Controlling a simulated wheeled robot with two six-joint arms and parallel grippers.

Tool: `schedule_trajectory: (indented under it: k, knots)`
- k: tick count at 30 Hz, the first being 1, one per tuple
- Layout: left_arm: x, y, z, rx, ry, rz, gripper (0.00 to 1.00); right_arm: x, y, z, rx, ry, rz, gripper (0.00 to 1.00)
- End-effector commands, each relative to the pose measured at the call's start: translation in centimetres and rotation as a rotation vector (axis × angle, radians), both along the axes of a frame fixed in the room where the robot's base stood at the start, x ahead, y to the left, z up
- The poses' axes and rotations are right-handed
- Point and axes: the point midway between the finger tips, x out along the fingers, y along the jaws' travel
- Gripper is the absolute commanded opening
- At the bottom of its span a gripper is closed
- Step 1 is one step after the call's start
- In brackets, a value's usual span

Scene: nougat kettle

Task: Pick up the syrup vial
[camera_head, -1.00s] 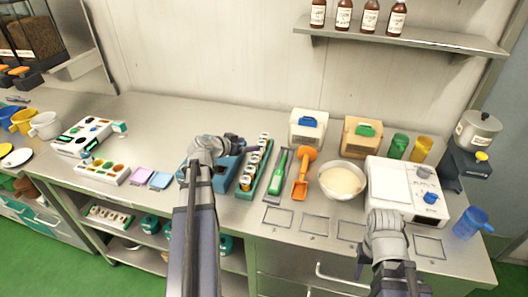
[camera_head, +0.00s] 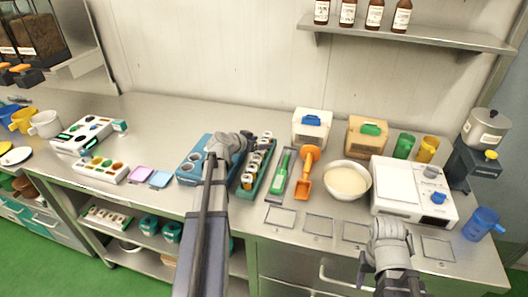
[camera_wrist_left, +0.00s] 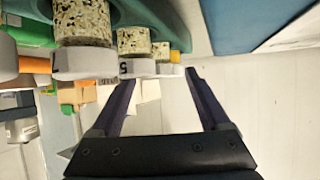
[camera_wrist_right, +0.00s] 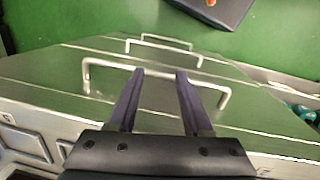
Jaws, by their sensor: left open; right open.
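Several vials with white caps stand in a green rack (camera_head: 248,187); the left wrist view shows speckled contents in the nearer vials (camera_wrist_left: 84,22) (camera_wrist_left: 132,41). I cannot tell which one is the syrup vial. My left gripper (camera_head: 250,140) is at the rack's far end, partly in front of it. In the left wrist view, my left gripper (camera_wrist_left: 162,76) is open, with a white cap near its fingertips and no vial clearly held. My right gripper (camera_wrist_right: 158,74) is open and empty, low in front of the counter by the drawer handles.
A blue rack (camera_head: 187,172) stands left of the green one. A green scoop (camera_head: 279,176), an orange scoop (camera_head: 306,172) and a cream-filled bowl (camera_head: 345,181) lie right. A white appliance (camera_head: 410,190) stands farther right. The back counter is mostly clear.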

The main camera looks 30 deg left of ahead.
Motion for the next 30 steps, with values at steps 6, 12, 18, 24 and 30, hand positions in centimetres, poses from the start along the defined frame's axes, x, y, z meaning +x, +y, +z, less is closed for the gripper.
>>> schedule_trajectory:
  k: [6, 12, 18, 24, 30]
  knots:
    - [0.27, -0.09, -0.10, -0.001, 0.000, 0.000, 0.79, -0.01, 0.00, -0.10, 0.000, 0.000, 0.000, 0.50]
    - [0.26, -0.08, -0.09, -0.001, 0.000, 0.000, 0.59, -0.01, 0.00, -0.09, 0.000, 0.000, 0.000, 0.50]
    - [0.25, -0.07, -0.09, -0.001, 0.000, 0.000, 0.37, -0.01, 0.00, -0.10, 0.000, 0.000, 0.000, 0.50]
    - [0.25, -0.07, -0.09, -0.001, 0.000, 0.000, 0.14, -0.01, 0.00, -0.10, 0.000, 0.000, 0.000, 0.50]
    - [0.26, -0.07, -0.09, -0.001, 0.000, 0.000, 0.00, -0.01, 0.00, -0.10, 0.000, 0.000, 0.000, 0.50]
